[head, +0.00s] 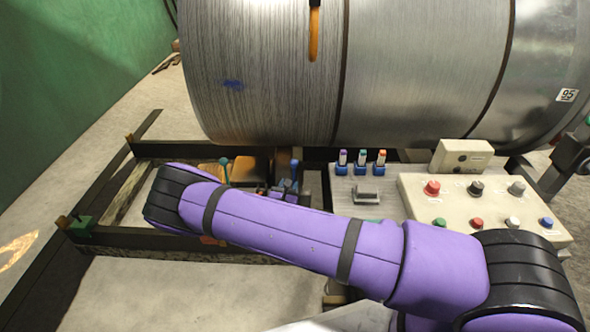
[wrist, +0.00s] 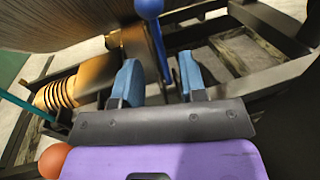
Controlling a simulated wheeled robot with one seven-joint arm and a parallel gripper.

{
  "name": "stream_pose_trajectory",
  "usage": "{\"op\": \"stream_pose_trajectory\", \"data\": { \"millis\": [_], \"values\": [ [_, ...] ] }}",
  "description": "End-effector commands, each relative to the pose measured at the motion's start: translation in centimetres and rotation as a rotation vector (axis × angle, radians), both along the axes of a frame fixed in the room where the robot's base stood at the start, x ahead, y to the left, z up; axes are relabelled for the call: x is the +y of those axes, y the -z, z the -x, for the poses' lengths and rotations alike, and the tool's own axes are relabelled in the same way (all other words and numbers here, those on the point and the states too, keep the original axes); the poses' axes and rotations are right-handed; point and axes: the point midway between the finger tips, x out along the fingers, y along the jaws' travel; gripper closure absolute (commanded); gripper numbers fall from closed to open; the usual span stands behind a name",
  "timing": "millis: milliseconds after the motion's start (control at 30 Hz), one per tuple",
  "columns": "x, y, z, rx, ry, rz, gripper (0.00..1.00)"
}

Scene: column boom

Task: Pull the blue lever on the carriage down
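The blue lever (head: 295,169) stands upright on the carriage, just above my purple arm in the head view. In the wrist view the blue lever (wrist: 152,14) shows its round knob at the top and its shaft running down between my fingers. My gripper (wrist: 159,62) is open, with one blue finger on each side of the shaft in the picture. I cannot tell whether either finger touches it. The lever's lower end is hidden behind the gripper. In the head view my gripper (head: 280,190) is mostly hidden behind my arm.
A teal lever (head: 225,170) stands left of the blue one. An orange-red knob (wrist: 55,160) is close to my wrist. A large metal drum (head: 330,70) lies behind the carriage. A control panel with buttons (head: 480,205) stands at the right, and open floor lies left.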

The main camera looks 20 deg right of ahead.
Motion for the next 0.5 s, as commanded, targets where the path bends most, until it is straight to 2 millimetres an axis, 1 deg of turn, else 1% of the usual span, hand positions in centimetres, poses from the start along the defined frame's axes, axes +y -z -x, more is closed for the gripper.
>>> {"op": "stream_pose_trajectory", "data": {
  "millis": [33, 100, 267, 367, 500],
  "values": [
    [0.1, 0.5, 0.0, 0.007, -0.016, 0.014, 0.62],
    [0.2, 0.9, -0.1, 0.012, -0.03, 0.023, 0.62],
    [-0.4, 1.0, -1.2, 0.012, -0.034, 0.026, 0.62],
    [-1.2, 1.0, -2.5, 0.012, -0.034, 0.026, 0.62],
    [-2.4, 0.9, -4.8, 0.011, -0.032, 0.025, 0.62]
  ]
}}
